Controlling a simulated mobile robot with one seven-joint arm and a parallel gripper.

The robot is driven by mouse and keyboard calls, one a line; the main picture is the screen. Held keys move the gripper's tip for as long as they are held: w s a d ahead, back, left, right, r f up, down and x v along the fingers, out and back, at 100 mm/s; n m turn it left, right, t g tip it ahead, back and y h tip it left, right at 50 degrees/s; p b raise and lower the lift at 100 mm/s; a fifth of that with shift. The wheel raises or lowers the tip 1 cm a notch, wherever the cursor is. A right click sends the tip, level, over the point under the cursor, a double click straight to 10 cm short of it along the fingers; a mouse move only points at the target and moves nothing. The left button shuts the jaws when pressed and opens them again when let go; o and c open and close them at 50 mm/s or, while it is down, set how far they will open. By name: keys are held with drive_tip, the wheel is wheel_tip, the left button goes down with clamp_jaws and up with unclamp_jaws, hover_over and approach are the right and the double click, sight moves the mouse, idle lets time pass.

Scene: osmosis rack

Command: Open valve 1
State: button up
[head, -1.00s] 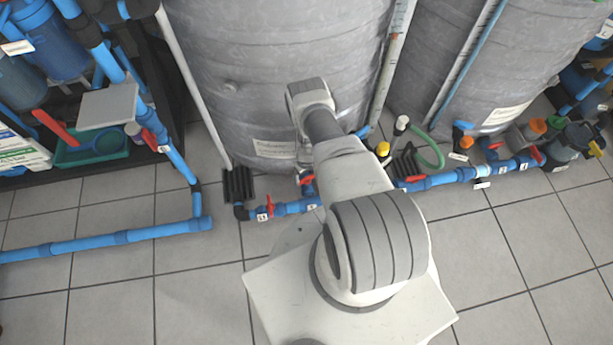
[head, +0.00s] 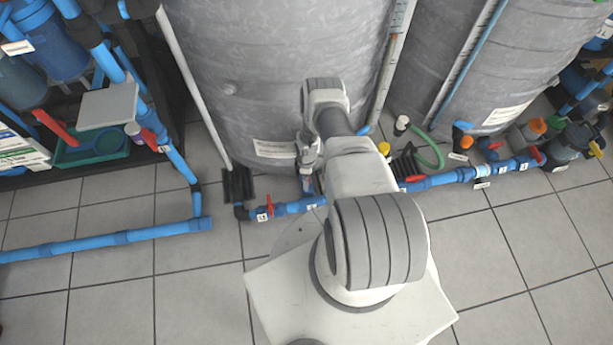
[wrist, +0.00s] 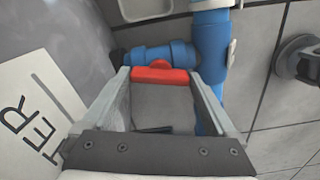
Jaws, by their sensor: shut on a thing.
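A red valve handle (wrist: 160,75) sits on a blue pipe fitting (wrist: 165,54) in the wrist view. My gripper (wrist: 160,79) has one finger at each end of this handle and is shut on it. In the head view my gripper (head: 307,170) reaches down to the blue pipe line at the foot of the left grey tank (head: 270,70) and covers the handle. I cannot read a number for this valve.
Another red handle (head: 270,206) is on the same line to the left, and a further one (head: 412,179) to the right. A black shelf with blue pipes (head: 110,237) stands at left. The tiled floor (head: 520,250) in front is clear.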

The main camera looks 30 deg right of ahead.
drive_tip(key=shift+n, duration=1.4)
drive_tip(key=o, duration=1)
wheel_tip(320, 180, up, 18)
drive_tip(key=p, duration=0.7)
drive_tip(key=shift+f, duration=0.25)
drive_tip(key=shift+s, duration=0.1)
